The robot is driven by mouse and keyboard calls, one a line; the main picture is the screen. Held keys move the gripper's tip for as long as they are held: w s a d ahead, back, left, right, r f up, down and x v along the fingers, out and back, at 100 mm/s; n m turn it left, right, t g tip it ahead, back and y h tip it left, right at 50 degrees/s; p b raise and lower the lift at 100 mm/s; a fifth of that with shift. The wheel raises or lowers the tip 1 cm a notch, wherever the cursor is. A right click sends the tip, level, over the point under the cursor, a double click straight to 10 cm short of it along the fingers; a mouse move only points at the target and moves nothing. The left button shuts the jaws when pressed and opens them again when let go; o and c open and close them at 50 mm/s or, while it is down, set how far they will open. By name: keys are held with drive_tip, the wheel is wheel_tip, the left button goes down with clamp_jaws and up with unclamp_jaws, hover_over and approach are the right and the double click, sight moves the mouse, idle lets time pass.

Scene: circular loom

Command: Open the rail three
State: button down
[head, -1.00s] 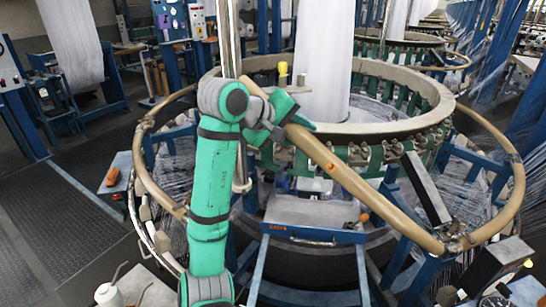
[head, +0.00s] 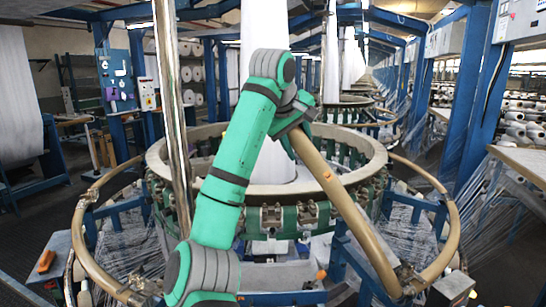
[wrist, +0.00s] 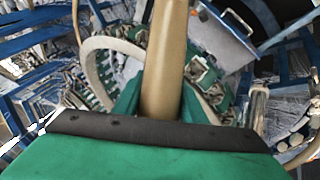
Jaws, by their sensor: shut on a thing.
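The rail (head: 345,205) is a tan tube section of the ring around the loom. It slants steeply, its upper end at my gripper and its lower end at a joint (head: 405,280) at the front right of the ring. My gripper (head: 297,122) is shut on the rail near its upper end, in front of the loom's upper rim. In the wrist view the rail (wrist: 165,60) runs between the green fingers of my gripper (wrist: 160,105), which partly hide it. I see no number on the rail.
Other tan rail sections stay low at the left (head: 88,245) and right (head: 452,225) of the loom. The loom's round rim (head: 375,165) stands close behind my gripper. A shiny upright pole (head: 170,110) stands left of my arm. Blue posts (head: 490,90) stand at the right.

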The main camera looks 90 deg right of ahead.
sight(299, 128)
drive_tip(key=shift+s+d+r, duration=0.3)
drive_tip(key=shift+s+d, duration=0.05)
drive_tip(key=shift+s, duration=0.3)
drive_tip(key=c, duration=1.2)
unclamp_jaws()
drive_tip(key=shift+o, duration=0.2)
drive_tip(key=v, duration=1)
drive_tip(key=shift+a+r, duration=0.15)
drive_tip(key=shift+r, duration=0.25)
